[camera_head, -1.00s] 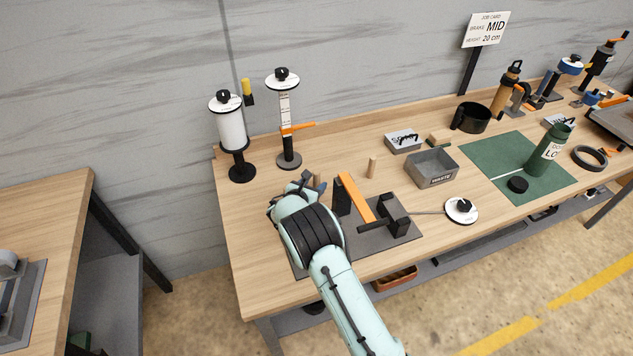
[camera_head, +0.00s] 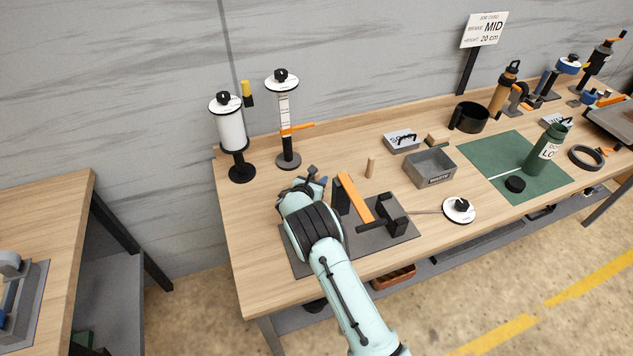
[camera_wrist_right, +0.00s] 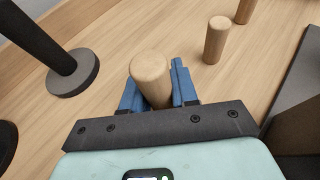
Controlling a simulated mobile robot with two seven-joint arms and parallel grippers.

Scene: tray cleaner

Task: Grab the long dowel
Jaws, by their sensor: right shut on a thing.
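My right gripper (camera_head: 316,180) is low over the wooden bench, left of the orange-armed fixture. In the right wrist view, its blue fingers (camera_wrist_right: 155,82) are shut on a pale round dowel (camera_wrist_right: 151,72), whose top end shows between them. The held dowel's lower part is hidden, so I cannot tell if it touches the bench. Another dowel (camera_wrist_right: 216,41) stands upright beyond it, and a third, cut off by the frame, shows behind (camera_wrist_right: 245,9). One upright dowel (camera_head: 370,168) shows clearly in the head view. My left gripper is not in view.
The fixture with an orange arm (camera_head: 354,196) stands close right of my right gripper. Two black-based stands (camera_head: 242,172) (camera_head: 288,160) are behind it. A grey waste bin (camera_head: 430,168) and a white disc (camera_head: 459,210) are farther right. Bare bench lies behind the gripper.

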